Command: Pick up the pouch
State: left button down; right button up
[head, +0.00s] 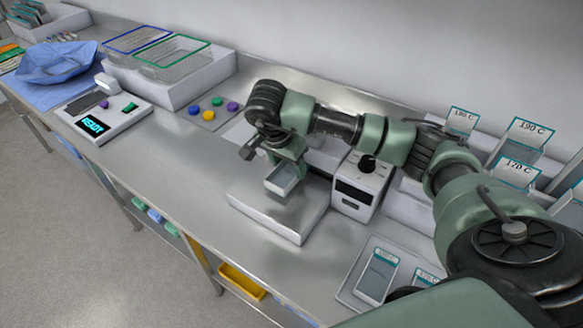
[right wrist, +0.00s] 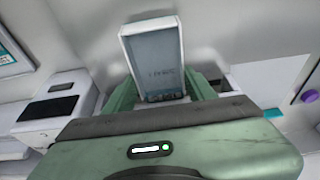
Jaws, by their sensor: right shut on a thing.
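My right gripper (head: 286,163) is shut on a small pale pouch (head: 283,181). It holds the pouch above the flat white base of a device (head: 300,228), and the pouch looks clear of that base. In the right wrist view the pouch (right wrist: 155,60) stands up between the green fingers, its grey-blue face with small, unreadable print toward the camera. More pouches (head: 378,275) lie in a tray at the front right. My left gripper is not in view.
A white control box (head: 361,184) with a black knob stands right of the held pouch. Racks with labelled pouches (head: 526,137) line the back right. To the left are a READY device (head: 104,116), coloured caps (head: 209,115), wire baskets (head: 175,58) and a blue wrap (head: 55,62).

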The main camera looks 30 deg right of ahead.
aim_at(279, 179)
jog(key=a, duration=0.1)
jog(key=s+a+r+b, duration=0.1)
jog(key=a, duration=0.1)
jog(key=a+r, duration=0.1)
jog(key=shift+s+a+r, duration=0.15)
jog(key=shift+s+a, duration=0.2)
jog(key=shift+s, duration=0.05)
jog(key=s+a+r, duration=0.3)
jog(key=a+r, duration=0.1)
jog(key=a, duration=0.2)
jog(key=shift+a, duration=0.35)
jog(key=n+y, duration=0.1)
jog(key=n, duration=0.3)
jog(key=s+n+t+y, duration=0.1)
jog(key=n, duration=0.4)
jog(key=a+r+n+t+y, duration=0.1)
jog(key=n, duration=0.3)
jog(key=shift+s+n, duration=0.3)
